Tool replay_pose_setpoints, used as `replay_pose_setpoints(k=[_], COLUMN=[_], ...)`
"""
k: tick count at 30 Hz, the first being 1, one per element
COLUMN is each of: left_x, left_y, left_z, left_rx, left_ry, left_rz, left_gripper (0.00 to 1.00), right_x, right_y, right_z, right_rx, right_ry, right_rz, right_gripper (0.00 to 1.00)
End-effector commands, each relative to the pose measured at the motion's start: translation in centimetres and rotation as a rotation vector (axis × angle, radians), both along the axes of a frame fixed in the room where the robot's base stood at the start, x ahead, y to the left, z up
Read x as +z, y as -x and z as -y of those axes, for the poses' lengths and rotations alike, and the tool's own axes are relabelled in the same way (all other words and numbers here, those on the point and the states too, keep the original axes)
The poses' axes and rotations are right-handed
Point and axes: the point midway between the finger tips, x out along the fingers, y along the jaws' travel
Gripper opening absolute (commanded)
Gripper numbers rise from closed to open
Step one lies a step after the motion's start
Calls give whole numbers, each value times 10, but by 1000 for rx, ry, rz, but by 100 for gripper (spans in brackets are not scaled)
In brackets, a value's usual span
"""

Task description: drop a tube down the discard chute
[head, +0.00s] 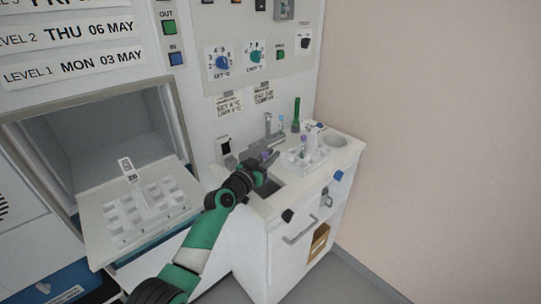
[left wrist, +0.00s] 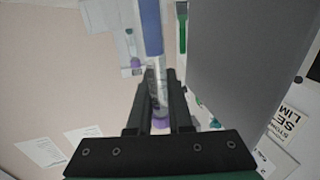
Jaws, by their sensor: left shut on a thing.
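My left gripper (head: 270,160) reaches over the white counter, just above the dark sink-like basin (head: 272,188). It is shut on a slim tube with a purple cap (left wrist: 160,123); the cap shows between the fingers in the left wrist view, and a bit of purple (head: 264,154) shows at the fingertips in the head view. Part of the tube is hidden by the fingers. A round opening (head: 335,141) sits in the counter's right back corner; I cannot tell for sure whether it is the discard chute. My right gripper is not in view.
A clear rack (head: 308,158) with small tubes stands on the counter, right of the gripper. A tall green bottle-like item (head: 296,116) and a tap (head: 268,128) stand behind.

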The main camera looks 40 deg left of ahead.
Motion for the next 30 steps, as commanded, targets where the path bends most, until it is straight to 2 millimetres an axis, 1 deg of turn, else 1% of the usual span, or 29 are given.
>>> replay_pose_setpoints(k=[5,6,11,30], left_x=[1,1,1,2], left_y=[0,0,0,1], left_z=[0,0,0,0], left_rx=[0,0,0,0], left_ry=[0,0,0,-1], left_rz=[0,0,0,0], left_gripper=[0,23,52,53], right_x=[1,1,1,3], right_y=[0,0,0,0], right_z=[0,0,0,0], right_rx=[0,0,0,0], right_ry=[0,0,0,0], right_rz=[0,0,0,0], right_gripper=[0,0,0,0])
